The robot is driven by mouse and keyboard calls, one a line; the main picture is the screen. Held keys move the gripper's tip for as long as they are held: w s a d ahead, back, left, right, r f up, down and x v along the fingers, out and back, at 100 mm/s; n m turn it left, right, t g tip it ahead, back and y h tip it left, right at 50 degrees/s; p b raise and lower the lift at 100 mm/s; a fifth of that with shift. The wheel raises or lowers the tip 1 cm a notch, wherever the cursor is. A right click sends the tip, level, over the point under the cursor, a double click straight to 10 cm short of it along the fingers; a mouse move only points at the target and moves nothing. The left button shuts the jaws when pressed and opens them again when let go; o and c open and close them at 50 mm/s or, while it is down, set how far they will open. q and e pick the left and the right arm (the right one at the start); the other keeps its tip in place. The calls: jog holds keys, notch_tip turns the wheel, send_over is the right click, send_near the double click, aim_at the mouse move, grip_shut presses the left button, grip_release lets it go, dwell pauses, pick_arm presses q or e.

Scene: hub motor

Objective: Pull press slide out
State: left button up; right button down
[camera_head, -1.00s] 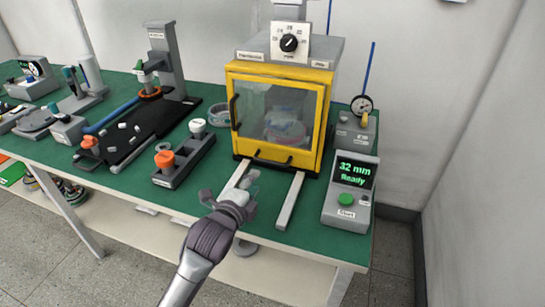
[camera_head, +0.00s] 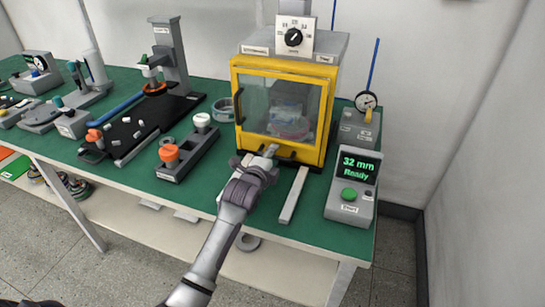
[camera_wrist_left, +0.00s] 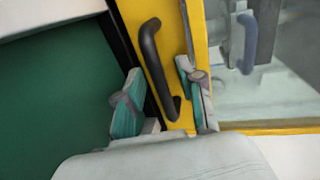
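The press is a yellow-framed cabinet (camera_head: 283,67) with a clear window, at the back right of the bench. A black bar handle (camera_wrist_left: 149,50) on its yellow lower strip shows large in the left wrist view; in the head view my gripper largely covers it. A second black handle (camera_head: 238,106) stands upright at the door's left edge. My left gripper (camera_head: 268,154) is at the press's lower front. In the wrist view its teal-padded fingers (camera_wrist_left: 163,95) are apart, with one end of the lower handle between them. Contact cannot be told. My right gripper is not in view.
A pale rail (camera_head: 293,195) juts forward from the press, right of my arm. A control box (camera_head: 352,187) reading "32 mm Ready" stands further right. A grey holder with orange and white knobs (camera_head: 187,150) stands to the left.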

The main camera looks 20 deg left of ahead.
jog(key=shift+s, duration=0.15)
pick_arm(q)
jog(key=shift+c, duration=0.9)
grip_shut()
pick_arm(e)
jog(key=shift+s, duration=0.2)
